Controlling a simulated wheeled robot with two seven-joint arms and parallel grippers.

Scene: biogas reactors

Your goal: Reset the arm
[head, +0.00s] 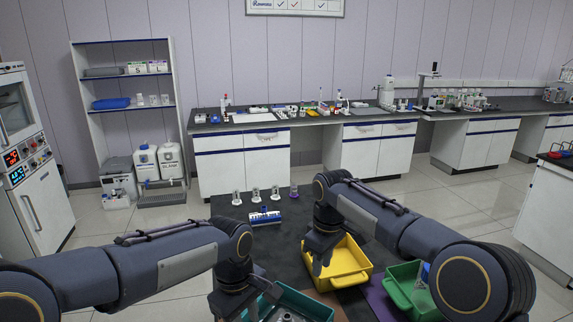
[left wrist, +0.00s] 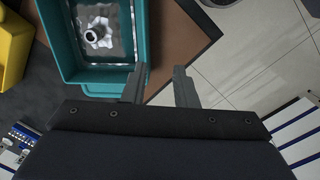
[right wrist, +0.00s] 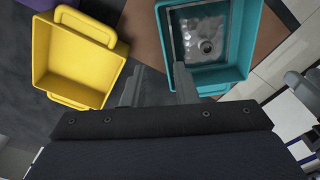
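My right gripper (head: 322,247) hangs over the left side of the yellow bin (head: 342,262) in the head view. In the right wrist view its two fingers (right wrist: 157,88) are apart with nothing between them. My left gripper (head: 236,300) is low at the left of the teal bin (head: 312,306). In the left wrist view its fingers (left wrist: 160,86) are apart and empty, near the teal bin's edge. My arms partly hide the bins.
A green bin (head: 405,288) stands at the right, partly behind my right arm. Lab benches (head: 375,150) and a shelf (head: 127,100) stand at the back.

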